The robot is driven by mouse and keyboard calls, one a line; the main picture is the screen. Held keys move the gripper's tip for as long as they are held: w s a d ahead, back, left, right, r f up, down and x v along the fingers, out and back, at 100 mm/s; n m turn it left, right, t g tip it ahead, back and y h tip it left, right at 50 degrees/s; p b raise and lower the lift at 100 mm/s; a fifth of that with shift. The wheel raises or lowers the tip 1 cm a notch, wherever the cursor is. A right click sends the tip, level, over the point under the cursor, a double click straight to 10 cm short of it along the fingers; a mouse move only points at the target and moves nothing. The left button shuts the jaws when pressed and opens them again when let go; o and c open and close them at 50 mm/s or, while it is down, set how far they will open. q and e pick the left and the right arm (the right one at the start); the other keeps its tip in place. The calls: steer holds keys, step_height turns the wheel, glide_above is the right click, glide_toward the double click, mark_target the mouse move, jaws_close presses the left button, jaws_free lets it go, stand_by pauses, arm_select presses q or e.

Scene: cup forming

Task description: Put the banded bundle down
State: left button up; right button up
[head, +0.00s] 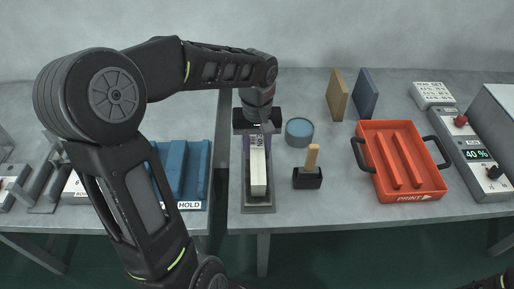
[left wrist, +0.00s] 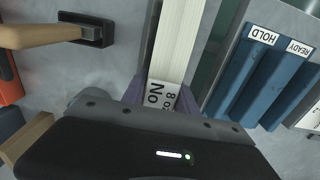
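The banded bundle (head: 258,172) is a long pale block with a white label reading "No 8 oz". It lies lengthwise over a narrow grey plate (head: 259,209) at the front of the right table; I cannot tell whether it touches the plate. My left gripper (head: 258,136) is at its far end, pointing down. Close purple sides flank the labelled end, and the gripper appears shut on it. In the left wrist view the bundle (left wrist: 181,40) runs away from the gripper, and the gripper body hides its near end.
Right of the bundle stand a wooden-handled black stamp (head: 308,178), a blue-grey round tin (head: 299,131) and an orange PRINT tray (head: 372,180). Two upright boards (head: 337,95) stand behind. A blue HOLD rack (head: 203,172) is left, across a gap between tables.

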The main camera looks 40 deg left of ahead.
arm_select(q)
steer(key=o, duration=0.4)
steer(key=shift+c, duration=0.2)
steer(key=shift+r, duration=0.15)
step_height(320, 180, up, 12)
steer(key=shift+r, duration=0.1)
stand_by(0.9)
